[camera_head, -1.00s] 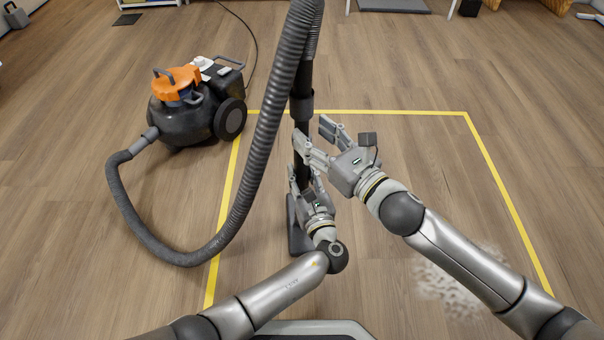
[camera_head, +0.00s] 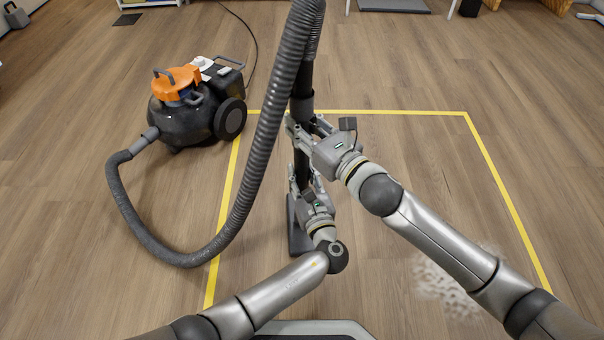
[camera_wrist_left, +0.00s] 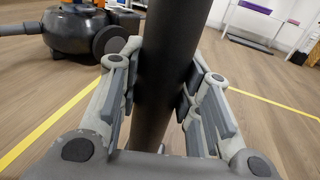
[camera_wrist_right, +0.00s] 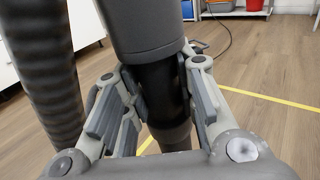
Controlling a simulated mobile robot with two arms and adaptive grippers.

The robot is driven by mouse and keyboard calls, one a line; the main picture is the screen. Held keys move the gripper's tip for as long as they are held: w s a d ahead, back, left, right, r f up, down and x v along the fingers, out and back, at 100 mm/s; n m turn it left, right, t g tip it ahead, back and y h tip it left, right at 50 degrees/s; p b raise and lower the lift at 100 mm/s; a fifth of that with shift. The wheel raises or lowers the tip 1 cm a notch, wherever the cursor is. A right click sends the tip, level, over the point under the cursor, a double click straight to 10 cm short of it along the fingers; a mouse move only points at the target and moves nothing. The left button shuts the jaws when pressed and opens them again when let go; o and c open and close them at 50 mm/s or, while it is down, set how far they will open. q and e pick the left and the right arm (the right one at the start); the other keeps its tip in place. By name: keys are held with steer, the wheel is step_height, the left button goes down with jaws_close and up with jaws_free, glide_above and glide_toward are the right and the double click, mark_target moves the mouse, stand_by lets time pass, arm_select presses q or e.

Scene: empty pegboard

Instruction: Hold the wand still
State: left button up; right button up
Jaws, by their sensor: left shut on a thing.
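The wand (camera_head: 302,172) is a dark tube standing nearly upright in the middle of the head view, with its grey floor head (camera_head: 298,238) at the bottom. My left gripper (camera_head: 308,188) is shut on the wand low down; the left wrist view shows the wand (camera_wrist_left: 168,70) between its pads. My right gripper (camera_head: 304,130) is higher up, with its fingers on both sides of the wand. In the right wrist view the wand (camera_wrist_right: 165,95) passes between these fingers, just below a thicker grey collar (camera_wrist_right: 148,25). I cannot tell whether the right pads press on it.
A ribbed grey hose (camera_head: 262,150) hangs left of the wand and loops along the floor to a black vacuum with an orange top (camera_head: 180,85). Yellow tape (camera_head: 400,112) outlines a floor area. A pale speckled patch (camera_head: 445,283) lies at the lower right.

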jaws_close()
steer(key=shift+r, duration=10.15)
steer(key=o, duration=1.6)
jaws_free()
steer(key=shift+f, duration=0.2)
steer(key=shift+s+d, duration=0.1)
steer(key=v, duration=1.1)
steer(key=shift+s+d, duration=0.3)
